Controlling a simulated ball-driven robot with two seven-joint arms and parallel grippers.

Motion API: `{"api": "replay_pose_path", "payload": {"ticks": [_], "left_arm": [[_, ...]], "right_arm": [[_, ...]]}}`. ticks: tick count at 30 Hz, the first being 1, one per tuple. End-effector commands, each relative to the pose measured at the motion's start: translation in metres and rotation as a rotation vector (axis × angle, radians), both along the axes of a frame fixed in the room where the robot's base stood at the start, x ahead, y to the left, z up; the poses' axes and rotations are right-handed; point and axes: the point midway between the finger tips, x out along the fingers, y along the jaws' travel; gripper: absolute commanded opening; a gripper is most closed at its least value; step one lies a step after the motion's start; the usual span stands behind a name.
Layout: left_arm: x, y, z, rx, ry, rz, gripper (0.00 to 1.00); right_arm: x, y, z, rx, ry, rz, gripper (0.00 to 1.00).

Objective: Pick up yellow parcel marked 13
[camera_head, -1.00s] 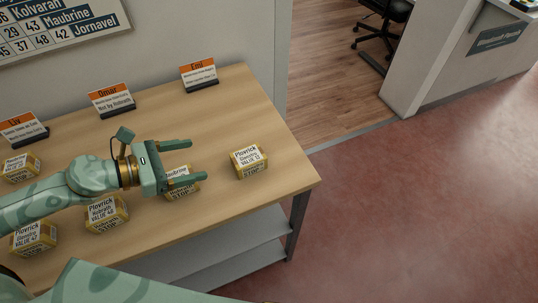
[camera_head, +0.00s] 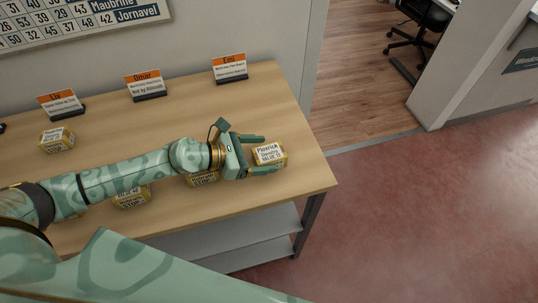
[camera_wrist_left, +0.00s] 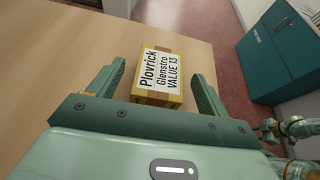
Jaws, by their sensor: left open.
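The yellow parcel marked 13 (camera_head: 271,152) sits near the right end of the wooden table. In the left wrist view its label reads "Plovrick Glenstro VALUE 13" on the parcel (camera_wrist_left: 159,75). My left gripper (camera_head: 265,154) is open, with one finger on the far side of the parcel and one on the near side. In the left wrist view the left gripper (camera_wrist_left: 158,88) has the parcel between its fingers, with visible gaps on both sides.
Other yellow parcels lie on the table (camera_head: 115,107): one at far left (camera_head: 57,139), others partly hidden by my arm (camera_head: 203,179) (camera_head: 131,197). Name signs for Liv (camera_head: 60,102), Omar (camera_head: 146,86) and Emi (camera_head: 230,68) stand at the back. The table's right edge is close to the gripper.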

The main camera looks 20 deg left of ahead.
Motion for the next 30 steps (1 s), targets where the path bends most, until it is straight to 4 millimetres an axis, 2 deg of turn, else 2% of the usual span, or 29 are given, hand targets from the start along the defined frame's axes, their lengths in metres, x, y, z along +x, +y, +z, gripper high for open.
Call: {"api": "replay_pose_path", "payload": {"ticks": [3,6,14,18,20,30], "left_arm": [[0.012,-0.016,-0.007,-0.002,-0.002,0.000,0.78],[0.018,-0.024,-0.011,-0.001,-0.002,0.000,0.78],[0.020,-0.026,-0.013,0.000,-0.001,0.000,0.78],[0.020,-0.026,-0.013,0.000,-0.001,0.000,0.39],[0.020,-0.026,-0.013,0.000,-0.001,0.000,0.26],[0.020,-0.026,-0.008,0.000,-0.003,0.000,0.26]], "right_arm": [[0.000,0.000,0.000,0.000,-0.001,0.000,0.36],[0.001,0.000,0.000,-0.001,-0.001,0.000,0.36],[0.001,0.000,0.000,0.000,-0.001,0.000,0.36],[0.001,0.000,0.000,0.001,-0.002,0.001,0.36],[0.001,0.000,0.000,0.001,-0.002,0.001,0.36],[0.002,0.001,0.003,0.001,-0.004,0.002,0.36]]}}
